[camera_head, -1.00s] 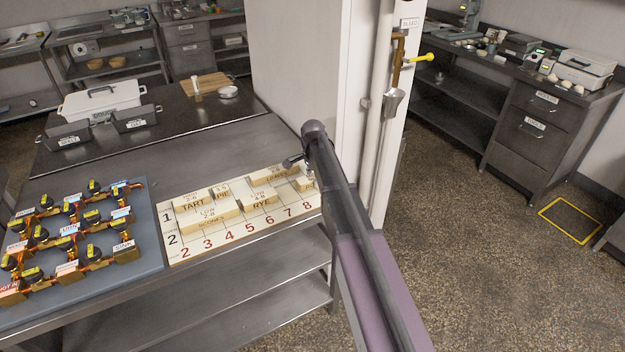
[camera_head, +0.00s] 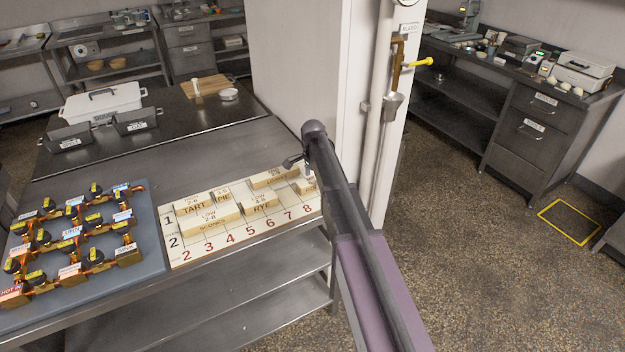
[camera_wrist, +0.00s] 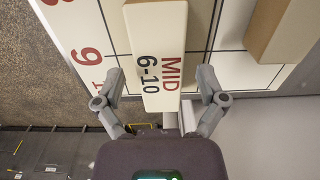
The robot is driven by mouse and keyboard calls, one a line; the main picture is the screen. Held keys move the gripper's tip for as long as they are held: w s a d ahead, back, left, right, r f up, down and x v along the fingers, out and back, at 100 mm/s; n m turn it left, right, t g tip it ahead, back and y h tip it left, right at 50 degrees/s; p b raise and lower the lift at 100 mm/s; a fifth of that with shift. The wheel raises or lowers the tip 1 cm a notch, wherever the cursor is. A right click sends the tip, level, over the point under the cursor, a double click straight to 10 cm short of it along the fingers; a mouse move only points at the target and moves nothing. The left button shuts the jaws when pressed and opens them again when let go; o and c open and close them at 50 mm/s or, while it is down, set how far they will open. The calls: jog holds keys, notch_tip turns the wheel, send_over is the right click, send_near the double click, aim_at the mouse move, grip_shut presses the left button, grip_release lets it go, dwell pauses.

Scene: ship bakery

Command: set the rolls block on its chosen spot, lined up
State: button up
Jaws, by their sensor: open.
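A pale block marked MID 6-10 (camera_wrist: 158,50) lies on the numbered board (camera_wrist: 88,30), running up the middle of the wrist view. My gripper (camera_wrist: 158,82) is open, with one finger on each side of this block's near end and a visible gap on both sides. In the head view my gripper (camera_head: 298,164) is over the board's right end, near column 8. The block there (camera_head: 309,187) is partly hidden by the gripper. No ROLLS name is readable on it, so I cannot confirm it is the rolls block.
Other blocks marked TART (camera_head: 194,206), SCONES (camera_head: 212,223), PIE (camera_head: 223,197) and RYE (camera_head: 262,206) sit on the board. A pipe-and-valve rack on a blue mat (camera_head: 152,240) lies left. A white pillar (camera_head: 345,80) rises close behind my arm.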

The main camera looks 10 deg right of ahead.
aim_at(313, 180)
notch_tip(313, 180, up, 11)
jog(key=p, duration=1)
jog(key=shift+s, duration=0.1)
dwell(0.6)
jog(key=s+n, duration=1.4)
jog(key=s, duration=1.5)
jog(key=shift+a, duration=0.15)
